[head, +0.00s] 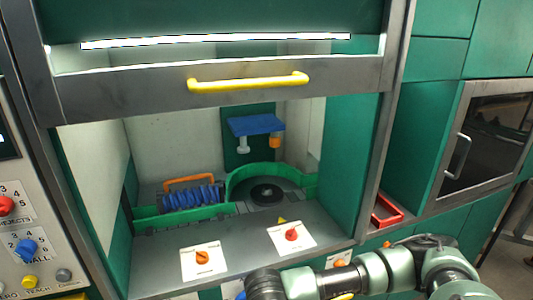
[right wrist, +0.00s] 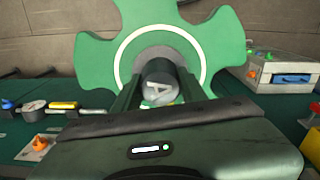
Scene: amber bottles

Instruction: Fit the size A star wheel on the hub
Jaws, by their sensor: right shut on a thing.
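A green star wheel (right wrist: 105,62) with rounded notches and a white ring fills the upper middle of the right wrist view. Its dark centre knob carries a letter A (right wrist: 158,93). My right gripper (right wrist: 158,84) is shut on this knob, one finger on each side. In the head view my right arm reaches in from the lower right, and its gripper and the wheel are out of frame. My left gripper is in neither view.
A curved green guide (head: 240,178) rings the back of the hub. A blue screw (head: 192,197) lies left of it; a blue bracket (head: 256,125) hangs above. The raised door has a yellow handle (head: 248,82). The front deck has two knob plates (head: 203,262).

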